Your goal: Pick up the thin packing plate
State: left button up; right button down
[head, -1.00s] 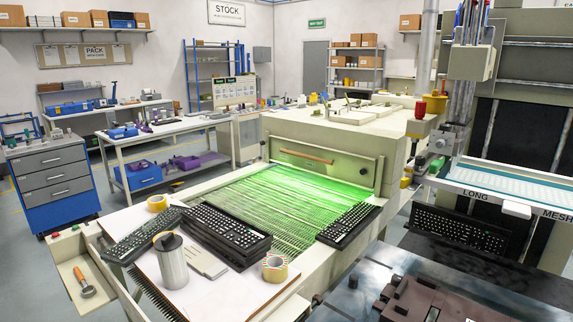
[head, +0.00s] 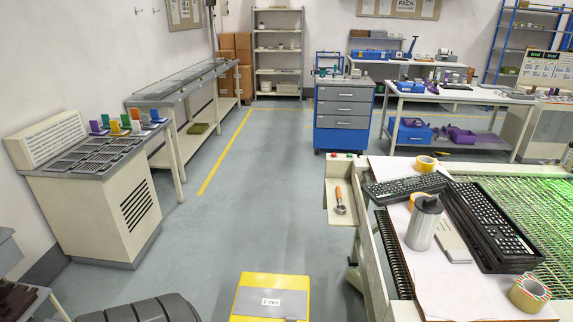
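No plate is clearly identifiable as the thin packing plate. A grey panel with a white label that seems to read "2 mm" (head: 270,301) lies on top of a yellow box (head: 242,281) at the bottom edge. I cannot tell whether that panel is a loose plate. A flat grey slotted piece (head: 453,246) lies on the white sheet beside a grey can, right of centre. Neither of my grippers is in view.
The bench at right holds black keyboards (head: 490,228), a grey can (head: 424,223) and tape rolls (head: 529,293). An orange-handled tool (head: 340,201) lies in a side tray. A cream cabinet (head: 96,210) stands left. The grey floor (head: 262,180) between is clear.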

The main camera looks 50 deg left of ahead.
aim_at(291, 306)
jog(key=u, duration=1.85)
jog(key=i+j+z, duration=0.6)
jog(key=i+j, duration=0.2)
jog(key=i+j+z, duration=0.3)
jog(key=j, duration=0.4)
